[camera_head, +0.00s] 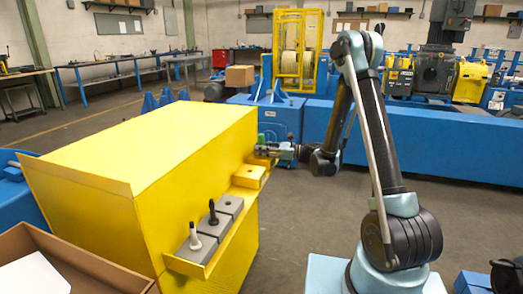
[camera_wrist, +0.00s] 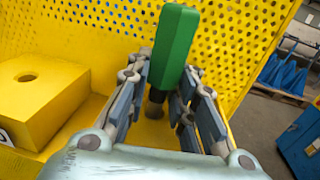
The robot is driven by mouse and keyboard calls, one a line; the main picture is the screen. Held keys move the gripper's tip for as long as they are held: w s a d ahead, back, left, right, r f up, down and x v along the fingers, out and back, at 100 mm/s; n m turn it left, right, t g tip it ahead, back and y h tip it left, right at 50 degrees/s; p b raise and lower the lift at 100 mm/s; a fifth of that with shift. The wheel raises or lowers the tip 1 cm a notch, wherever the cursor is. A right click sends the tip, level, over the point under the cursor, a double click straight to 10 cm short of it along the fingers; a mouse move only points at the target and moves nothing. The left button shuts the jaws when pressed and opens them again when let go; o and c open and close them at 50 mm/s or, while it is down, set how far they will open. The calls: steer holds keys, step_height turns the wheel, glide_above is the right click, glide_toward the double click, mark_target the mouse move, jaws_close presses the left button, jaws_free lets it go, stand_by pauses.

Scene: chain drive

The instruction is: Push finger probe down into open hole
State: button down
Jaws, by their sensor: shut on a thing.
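A green-handled probe (camera_wrist: 172,50) stands nearly upright between the fingers of my gripper (camera_wrist: 166,92), which is shut on it. Its dark lower part (camera_wrist: 157,96) points down toward a yellow surface; I cannot tell whether the tip is inside a hole. In the head view, my gripper (camera_head: 274,150) is at the far end of the yellow shelf, with a bit of the green probe (camera_head: 261,138) showing. A yellow block (camera_wrist: 42,95) with an open round hole in its top (camera_wrist: 27,77) lies left of the gripper. The block also shows in the head view (camera_head: 249,177).
Grey blocks (camera_head: 207,250) stand on the shelf's near part, holding a white probe (camera_head: 195,236) and a black one (camera_head: 212,212). A perforated yellow panel (camera_wrist: 100,35) rises behind the gripper. The large yellow cabinet (camera_head: 140,150) borders the shelf.

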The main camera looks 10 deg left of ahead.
steer(key=shift+f, duration=0.5)
steer(key=c, duration=1.3)
jaws_free()
steer(key=shift+d, duration=0.15)
steer(key=shift+w+d, duration=0.2)
steer(key=shift+d, duration=3.45)
